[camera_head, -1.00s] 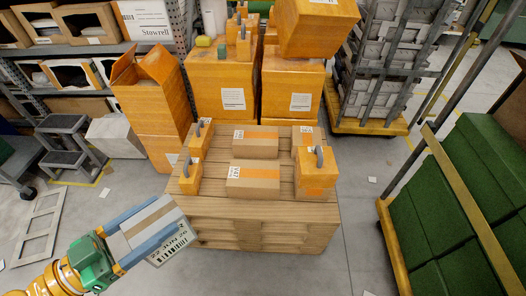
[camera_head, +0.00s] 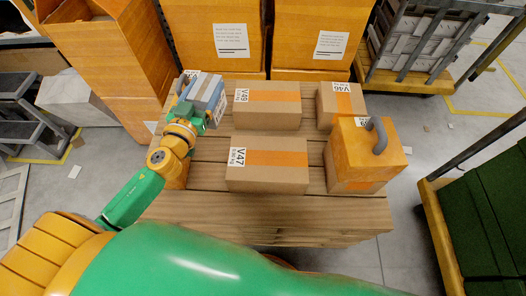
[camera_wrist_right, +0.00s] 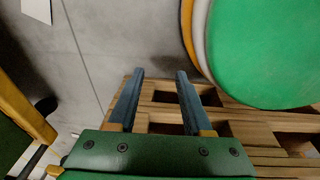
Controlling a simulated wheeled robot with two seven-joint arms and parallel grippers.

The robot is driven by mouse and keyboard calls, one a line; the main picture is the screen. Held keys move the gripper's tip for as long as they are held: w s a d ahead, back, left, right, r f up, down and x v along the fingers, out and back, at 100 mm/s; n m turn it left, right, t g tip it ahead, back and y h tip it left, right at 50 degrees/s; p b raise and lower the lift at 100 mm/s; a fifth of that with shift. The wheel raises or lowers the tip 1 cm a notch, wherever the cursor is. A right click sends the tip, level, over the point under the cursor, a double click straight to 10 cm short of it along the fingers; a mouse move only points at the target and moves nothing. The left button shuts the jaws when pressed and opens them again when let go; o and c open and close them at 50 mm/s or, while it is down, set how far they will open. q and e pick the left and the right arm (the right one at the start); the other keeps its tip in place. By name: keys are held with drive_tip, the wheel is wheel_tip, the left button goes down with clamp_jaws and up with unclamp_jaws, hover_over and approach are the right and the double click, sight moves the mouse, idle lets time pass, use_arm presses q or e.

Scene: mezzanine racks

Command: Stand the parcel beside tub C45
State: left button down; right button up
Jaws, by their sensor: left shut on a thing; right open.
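My left gripper (camera_head: 207,103) is shut on the parcel (camera_head: 207,91), a small grey-brown box with a white label, over the left side of the wooden pallet. Whether the parcel touches the pallet cannot be told. Orange tubs with grey handles stand on the pallet: one (camera_head: 366,158) at the front right, and one (camera_head: 174,172) at the left, mostly hidden by my left arm. No label reading C45 is legible. In the right wrist view my right gripper (camera_wrist_right: 158,82) is open and empty, with the pallet's slats below and beyond it.
Cardboard boxes V49 (camera_head: 267,108), V47 (camera_head: 280,172) and V46 (camera_head: 341,97) lie on the pallet (camera_head: 265,215). Large orange boxes (camera_head: 215,50) stand behind it. A wheeled rack (camera_head: 425,50) is at the back right, and a cart with green boxes (camera_head: 490,205) at the right.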

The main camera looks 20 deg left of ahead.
use_arm(q)
drive_tip(key=f+y+b, duration=0.1)
drive_tip(key=f, duration=0.1)
drive_tip(key=a+f+n+y+b, duration=0.1)
drive_tip(key=f, duration=0.2)
drive_tip(key=w+f+n+y+b, duration=0.1)
drive_tip(key=f, duration=0.1)
drive_tip(key=shift+a+f, duration=0.15)
use_arm(e)
wheel_tip(320, 180, down, 5)
drive_tip(key=d, duration=0.1)
use_arm(q)
drive_tip(key=shift+g, duration=0.3)
wheel_tip(320, 180, down, 10)
drive_tip(key=b, duration=0.6)
drive_tip(key=shift+r+b, duration=0.2)
drive_tip(key=shift+b, duration=0.2)
use_arm(e)
drive_tip(key=w+a+f, duration=0.1)
drive_tip(key=w+a, duration=0.4)
drive_tip(key=w, duration=0.2)
drive_tip(key=shift+y, duration=0.3)
drive_tip(key=shift+w+a, duration=0.1)
drive_tip(key=shift+w, duration=0.05)
use_arm(q)
drive_tip(key=shift+f, duration=0.2)
drive_tip(key=shift+c, duration=1.2)
unclamp_jaws()
use_arm(e)
drive_tip(key=shift+w+r, duration=0.25)
